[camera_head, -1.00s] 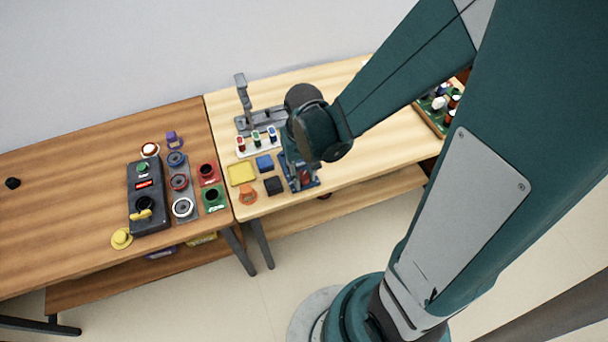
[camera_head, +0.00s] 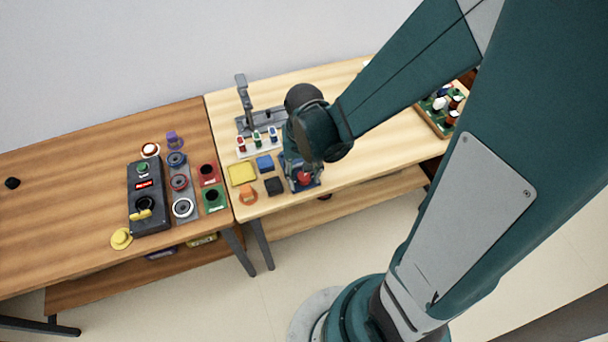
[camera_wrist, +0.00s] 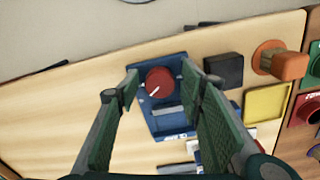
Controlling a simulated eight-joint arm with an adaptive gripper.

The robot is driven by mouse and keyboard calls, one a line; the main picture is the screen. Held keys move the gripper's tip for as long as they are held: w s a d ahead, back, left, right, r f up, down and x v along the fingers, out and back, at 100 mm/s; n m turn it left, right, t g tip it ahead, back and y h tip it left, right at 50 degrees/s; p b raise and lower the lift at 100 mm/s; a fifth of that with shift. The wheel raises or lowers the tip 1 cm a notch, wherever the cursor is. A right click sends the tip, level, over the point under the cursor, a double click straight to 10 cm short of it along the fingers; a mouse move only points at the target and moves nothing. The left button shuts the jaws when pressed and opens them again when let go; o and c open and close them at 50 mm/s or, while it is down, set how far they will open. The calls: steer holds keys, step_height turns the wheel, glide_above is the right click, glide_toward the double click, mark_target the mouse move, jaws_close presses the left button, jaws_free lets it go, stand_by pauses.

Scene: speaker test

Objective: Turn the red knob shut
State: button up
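The red knob (camera_wrist: 158,80) is round with a white pointer line aimed down-left in the wrist view. It is mounted on a blue base plate (camera_wrist: 178,124) with a grey bar beside the knob. In the head view the red knob (camera_head: 305,178) shows just below my wrist, near the light table's front edge. My gripper (camera_wrist: 159,86) is open and empty. Its two green fingers appear on either side of the knob, with gaps on both sides. I cannot tell how far above the knob the fingertips are.
A black block (camera_wrist: 224,70), an orange knob (camera_wrist: 281,62) and a yellow pad (camera_wrist: 267,103) stand beside the blue base. A grey lever fixture (camera_head: 241,97) stands behind. A dark control box (camera_head: 147,196) is on the brown table. Bare wood lies left of the base in the wrist view.

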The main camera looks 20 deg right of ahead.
steer(key=shift+r, duration=0.15)
stand_by(0.3)
step_height(320, 180, up, 12)
stand_by(1.1)
stand_by(0.7)
step_height(320, 180, up, 5)
steer(key=n+t, duration=0.1)
steer(key=t, duration=0.2)
glide_above(304, 177)
steer(key=s+d, duration=0.1)
steer(key=s+d+r+n+t, duration=0.1)
steer(key=s+r+n+t, duration=0.1)
steer(key=r, duration=0.5)
steer(key=shift+s+d+t, duration=0.3)
steer(key=shift+s+t, duration=0.25)
steer(key=shift+t, duration=0.45)
stand_by(0.7)
